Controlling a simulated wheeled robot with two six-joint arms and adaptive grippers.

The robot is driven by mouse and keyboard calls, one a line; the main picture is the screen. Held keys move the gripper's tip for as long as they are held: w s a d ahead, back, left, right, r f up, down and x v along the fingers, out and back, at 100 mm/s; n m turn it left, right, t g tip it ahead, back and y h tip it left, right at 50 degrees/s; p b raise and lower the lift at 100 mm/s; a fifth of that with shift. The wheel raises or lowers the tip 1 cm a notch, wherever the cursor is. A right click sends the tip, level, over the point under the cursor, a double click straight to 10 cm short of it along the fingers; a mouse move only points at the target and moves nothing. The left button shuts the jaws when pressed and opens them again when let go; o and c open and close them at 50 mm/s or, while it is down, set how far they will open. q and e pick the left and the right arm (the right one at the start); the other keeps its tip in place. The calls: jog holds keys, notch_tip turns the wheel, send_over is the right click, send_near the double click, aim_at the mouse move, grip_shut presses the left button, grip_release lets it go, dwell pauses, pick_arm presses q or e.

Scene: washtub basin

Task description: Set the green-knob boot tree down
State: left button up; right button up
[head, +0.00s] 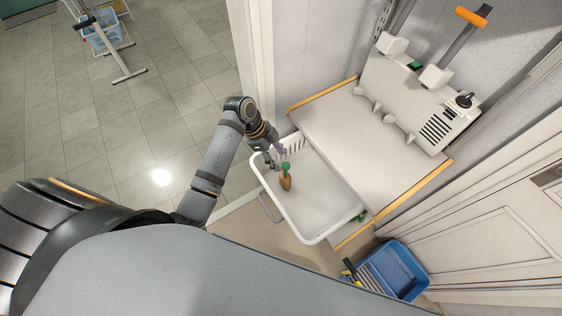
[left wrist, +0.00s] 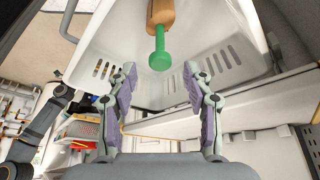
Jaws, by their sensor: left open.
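The boot tree (head: 286,180) has a wooden body and a green knob, and rests in the white basin (head: 328,233). In the left wrist view its green knob (left wrist: 160,59) points toward my gripper, with part of the wooden body (left wrist: 161,14) cut off by the top edge. My left gripper (head: 273,160) is at the basin's far-left end, beside the knob. In the left wrist view its two fingers (left wrist: 158,82) are spread wide, with the knob just beyond the tips and nothing between them. My right gripper is not in view.
A white counter (head: 365,145) with wooden edging adjoins the basin on the right. A boot-dryer-like white unit (head: 420,95) stands at its back. A blue tub (head: 410,268) with a brush-like tool is on the floor at lower right. Open tiled floor lies to the left.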

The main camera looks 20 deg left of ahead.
pick_arm(q)
jog(key=b+v, duration=0.1)
jog(key=v, duration=0.7)
jog(key=shift+a+r, duration=0.15)
jog(key=shift+r, duration=0.25)
jog(key=s+a+f+n+t+y, duration=0.2)
jog(key=s+f+n+y, duration=0.1)
jog(key=s+n, duration=0.45)
jog(key=s+a+f+n+t+y, duration=0.1)
jog(key=s+a+f+n+y, duration=0.2)
jog(key=s+n, duration=0.4)
notch_tip(320, 180, down, 28)
jog(key=s+a+n+g, duration=0.1)
jog(key=s+a+n, duration=0.1)
jog(key=s+a, duration=0.1)
jog(key=s+f+g, duration=0.1)
jog(key=s+f, duration=1.2)
jog(key=s, duration=0.4)
jog(key=shift+a+f, duration=0.3)
jog(key=shift+f, duration=0.05)
